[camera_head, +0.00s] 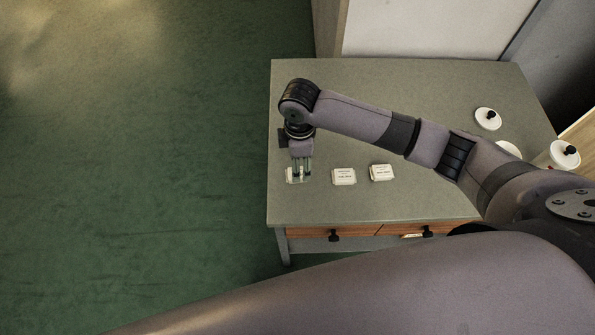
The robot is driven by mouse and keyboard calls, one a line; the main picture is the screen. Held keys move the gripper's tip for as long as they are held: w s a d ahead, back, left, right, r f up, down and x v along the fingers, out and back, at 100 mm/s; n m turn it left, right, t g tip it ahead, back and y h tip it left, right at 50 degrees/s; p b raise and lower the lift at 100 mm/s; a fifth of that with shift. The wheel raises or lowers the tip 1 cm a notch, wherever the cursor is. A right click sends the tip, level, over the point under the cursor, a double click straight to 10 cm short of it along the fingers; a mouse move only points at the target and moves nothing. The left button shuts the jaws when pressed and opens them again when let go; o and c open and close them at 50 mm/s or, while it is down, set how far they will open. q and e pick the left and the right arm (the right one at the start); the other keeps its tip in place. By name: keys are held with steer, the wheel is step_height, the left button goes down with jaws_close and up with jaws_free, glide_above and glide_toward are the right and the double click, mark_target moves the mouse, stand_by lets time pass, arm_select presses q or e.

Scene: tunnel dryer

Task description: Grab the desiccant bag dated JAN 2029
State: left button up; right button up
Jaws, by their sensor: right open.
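Three small white desiccant bags lie in a row on the grey table. The left bag (291,176) is partly hidden by my right gripper (301,171), whose fingers point down over it. The gripper is open, and I cannot tell whether its fingers touch the bag. The middle bag (344,177) and the right bag (382,173) lie free to the right of the gripper. Both carry dark print that is too small to read, so I cannot tell which bag is dated JAN 2029. My left gripper is not in view.
The table (400,210) has drawers with black knobs (334,236) at its front. White lids with black knobs (487,119) (565,153) are at the right, one partly behind my arm. A pale panel (430,25) stands behind. Green floor (130,170) is open at left.

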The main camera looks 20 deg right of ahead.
steer(key=shift+f, duration=0.2)
steer(key=shift+s+f, duration=0.1)
steer(key=shift+f, duration=0.2)
step_height(320, 180, down, 4)
steer(key=shift+r+p, duration=0.15)
steer(key=shift+p, duration=0.6)
steer(key=shift+d+f, duration=0.1)
steer(key=shift+f, duration=0.35)
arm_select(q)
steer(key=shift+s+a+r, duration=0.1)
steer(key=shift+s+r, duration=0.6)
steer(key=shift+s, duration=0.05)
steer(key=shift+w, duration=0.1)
arm_select(e)
steer(key=c, duration=0.5)
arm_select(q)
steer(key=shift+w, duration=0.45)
arm_select(e)
steer(key=c, duration=0.7)
